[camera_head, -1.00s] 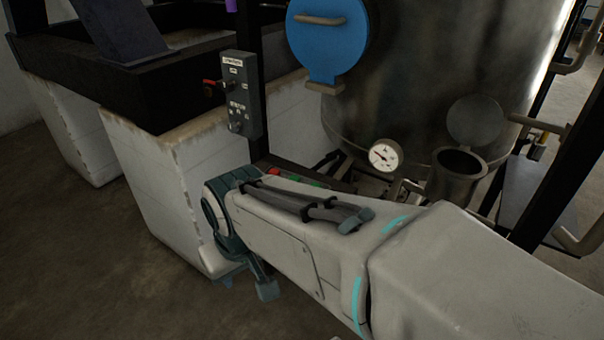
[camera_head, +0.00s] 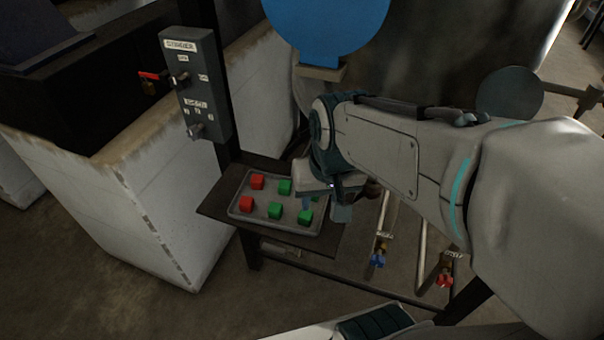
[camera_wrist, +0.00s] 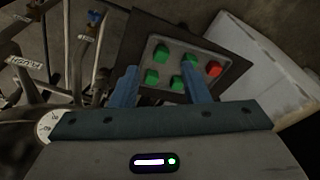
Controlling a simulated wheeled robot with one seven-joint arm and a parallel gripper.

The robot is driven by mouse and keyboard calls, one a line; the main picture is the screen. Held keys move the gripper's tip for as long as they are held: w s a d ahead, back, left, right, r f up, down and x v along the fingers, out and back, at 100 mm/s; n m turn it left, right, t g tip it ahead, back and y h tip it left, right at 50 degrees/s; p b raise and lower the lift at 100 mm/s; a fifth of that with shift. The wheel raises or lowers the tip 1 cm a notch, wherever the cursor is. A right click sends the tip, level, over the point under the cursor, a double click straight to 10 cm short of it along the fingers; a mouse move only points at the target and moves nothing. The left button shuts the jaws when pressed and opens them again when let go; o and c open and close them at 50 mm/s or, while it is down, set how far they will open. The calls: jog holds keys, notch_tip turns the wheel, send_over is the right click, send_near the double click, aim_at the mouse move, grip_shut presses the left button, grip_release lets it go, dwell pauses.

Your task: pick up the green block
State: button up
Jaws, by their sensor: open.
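Several small green blocks lie on a grey tray (camera_head: 238,211) in the head view, among them a back one (camera_head: 285,187), a front middle one (camera_head: 275,210) and a front right one (camera_head: 305,216). Another at the right is partly hidden by my gripper (camera_head: 325,208). My gripper is open and empty, above the tray's right end. In the wrist view, green blocks (camera_wrist: 160,53) (camera_wrist: 152,76) (camera_wrist: 190,59) (camera_wrist: 176,83) show beyond and between the fingers of my gripper (camera_wrist: 160,69). No block is clearly held.
The tray rests on a dark stand (camera_head: 215,207). A grey control box (camera_head: 197,85) on a post stands behind left. Pipes with blue (camera_head: 377,260) and red (camera_head: 445,281) valves are at the right.

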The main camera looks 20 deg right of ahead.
aim_at(306, 213)
jog(key=w+f+m+g+b, duration=0.1)
jog(key=w+f+m, duration=0.2)
jog(key=w, duration=0.3)
jog(key=w+f+m+g, duration=0.1)
jog(key=w+f+m, duration=0.2)
jog(key=w, duration=0.2)
jog(key=f, duration=0.9)
jog(key=f+b, duration=0.1)
jog(key=f, duration=0.4)
jog(key=shift+w+d+f, duration=0.1)
jog(key=shift+w+d, duration=0.1)
jog(key=shift+w, duration=0.05)
jog(key=c, duration=0.7)
